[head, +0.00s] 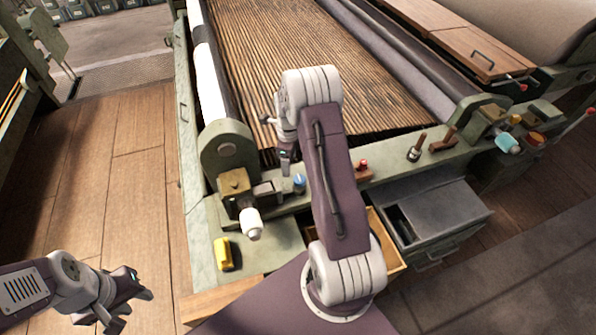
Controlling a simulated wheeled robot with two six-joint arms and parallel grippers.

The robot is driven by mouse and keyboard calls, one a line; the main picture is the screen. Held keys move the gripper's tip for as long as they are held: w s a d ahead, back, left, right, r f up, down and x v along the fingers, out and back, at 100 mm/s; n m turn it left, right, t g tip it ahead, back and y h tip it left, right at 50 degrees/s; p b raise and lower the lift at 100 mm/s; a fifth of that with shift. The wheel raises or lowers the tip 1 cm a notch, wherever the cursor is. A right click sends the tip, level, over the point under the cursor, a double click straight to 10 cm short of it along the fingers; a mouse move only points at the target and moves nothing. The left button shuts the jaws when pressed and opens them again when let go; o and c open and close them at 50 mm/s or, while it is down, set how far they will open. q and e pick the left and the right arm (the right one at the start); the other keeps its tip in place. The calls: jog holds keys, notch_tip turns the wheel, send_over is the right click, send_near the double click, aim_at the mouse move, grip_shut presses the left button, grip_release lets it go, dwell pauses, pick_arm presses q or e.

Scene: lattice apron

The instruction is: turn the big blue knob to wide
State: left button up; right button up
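A small knob with a blue top (299,183) stands on the green front rail of the machine, left of centre. A larger light-blue knob (508,143) sits at the right end of the rail. I cannot tell any setting marks on either. My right arm crosses the middle, and its gripper (285,164) points down just left of and above the blue-topped knob, seemingly apart from it. Its fingers are too small and edge-on to tell open from shut. My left gripper (134,303) is at the lower left, open and empty, above the wooden floor, away from both knobs.
A yellow block (222,254) and a white-ended brass fitting (250,222) stand left of my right arm. A red knob (363,164) and upright handles (416,148) line the rail. A grey drawer box (440,215) juts out below. The floor at left is clear.

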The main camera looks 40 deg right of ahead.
aim_at(300, 179)
jog(key=d+f+m, duration=0.1)
jog(key=d+m, duration=0.1)
jog(key=d+f+m, duration=0.1)
jog(key=d, duration=0.1)
jog(key=shift+s+f, duration=0.35)
jog(key=shift+s, duration=0.05)
jog(key=shift+f, duration=0.15)
notch_tip(300, 179, down, 8)
jog(key=shift+a+r+p, duration=0.1)
jog(key=shift+r+p, duration=0.1)
jog(key=shift+p, duration=0.5)
jog(key=shift+f, duration=0.55)
jog(key=c, duration=1.4)
pick_arm(q)
notch_tip(300, 179, up, 2)
jog(key=shift+s+r, duration=0.1)
